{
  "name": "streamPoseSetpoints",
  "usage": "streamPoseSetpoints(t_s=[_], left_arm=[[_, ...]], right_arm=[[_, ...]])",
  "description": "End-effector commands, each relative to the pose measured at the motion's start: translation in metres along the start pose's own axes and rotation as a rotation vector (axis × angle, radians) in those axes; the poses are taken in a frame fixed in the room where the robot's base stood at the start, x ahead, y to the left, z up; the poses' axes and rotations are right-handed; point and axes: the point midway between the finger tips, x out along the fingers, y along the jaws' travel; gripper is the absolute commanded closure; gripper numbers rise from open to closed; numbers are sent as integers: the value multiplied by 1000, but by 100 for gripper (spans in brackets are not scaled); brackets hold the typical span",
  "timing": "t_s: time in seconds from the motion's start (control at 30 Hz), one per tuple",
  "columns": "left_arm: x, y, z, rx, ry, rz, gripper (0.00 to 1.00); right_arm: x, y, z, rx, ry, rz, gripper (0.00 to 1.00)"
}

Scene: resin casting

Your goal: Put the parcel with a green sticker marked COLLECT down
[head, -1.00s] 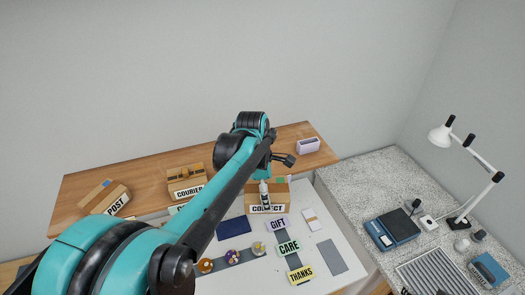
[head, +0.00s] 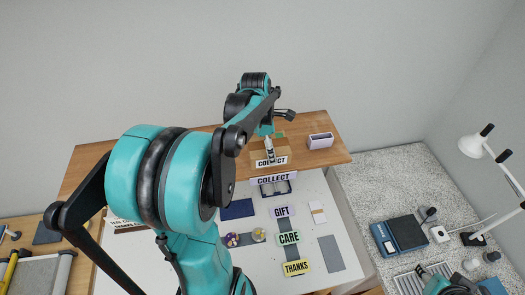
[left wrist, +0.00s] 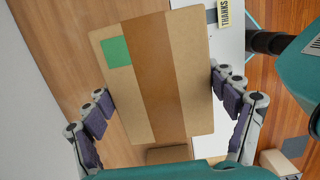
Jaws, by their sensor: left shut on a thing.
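The brown parcel (head: 283,147) is a cardboard box with a wide tape band and a green sticker, with a white COLLECT label on its front in the head view. It fills the middle of the left wrist view (left wrist: 190,80), its green sticker at upper left. My left gripper (head: 268,133) is shut on it, with a finger pad against each side (left wrist: 165,103). The parcel is over the wooden shelf (head: 227,165); whether it touches the shelf is unclear. A lilac COLLECT sign (head: 272,179) is just below it in the picture. My right gripper (head: 425,273) shows only partly at lower right.
GIFT (head: 282,211), CARE (head: 288,238) and THANKS (head: 297,267) tags lie on the white table. A lilac container (head: 320,140) stands right of the parcel on the shelf. My left arm hides the shelf's left part. A blue scale (head: 398,235) stands on the speckled counter.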

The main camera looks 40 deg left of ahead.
Motion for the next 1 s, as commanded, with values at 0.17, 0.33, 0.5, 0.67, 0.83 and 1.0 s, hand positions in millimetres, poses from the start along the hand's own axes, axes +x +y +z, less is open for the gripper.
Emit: streamPoseSetpoints(t_s=[0.17, 0.33, 0.5, 0.67, 0.83, 1.0], left_arm=[[14, 24, -18, 0, 0, -1, 55], [24, 29, -23, 2, 0, -1, 55], [49, 29, -26, 2, 0, -1, 55], [58, 29, -28, 2, 0, -1, 55], [58, 28, -27, 2, 0, -1, 55], [62, 29, -28, 2, 0, -1, 12]], right_arm=[[-3, 0, -2, 0, 0, 0, 60], [-4, 0, -3, 0, 0, 0, 60], [-6, 0, -4, 0, 0, 0, 60], [-6, 0, -5, 0, 0, 0, 60], [-6, 0, -4, 0, 0, 0, 60], [-2, 0, -2, 0, 0, 0, 60]])
